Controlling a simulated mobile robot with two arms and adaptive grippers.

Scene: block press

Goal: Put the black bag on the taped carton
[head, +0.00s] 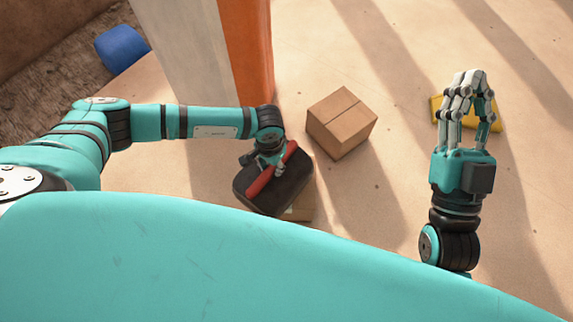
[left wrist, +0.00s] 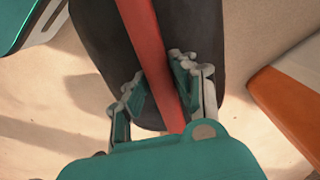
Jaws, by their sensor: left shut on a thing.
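The black bag (head: 288,188) has a red handle (head: 270,170). My left gripper (head: 272,160) is shut on this handle. In the left wrist view the handle (left wrist: 152,50) runs between the fingers of my left gripper (left wrist: 158,85), with the dark bag (left wrist: 197,45) behind. A brown carton (head: 341,122) with a darker strip across its top stands right of the bag. A lighter carton (head: 300,209) shows partly below the bag, mostly hidden; I cannot tell whether they touch. My right gripper (head: 471,80) is at the right, far from the bag; its finger gap is unclear.
A yellow flat object (head: 437,108) lies behind my right gripper. A white and orange pillar (head: 247,50) stands behind my left forearm. A blue object (head: 120,48) lies at the upper left. The sandy floor between the brown carton and my right arm is clear.

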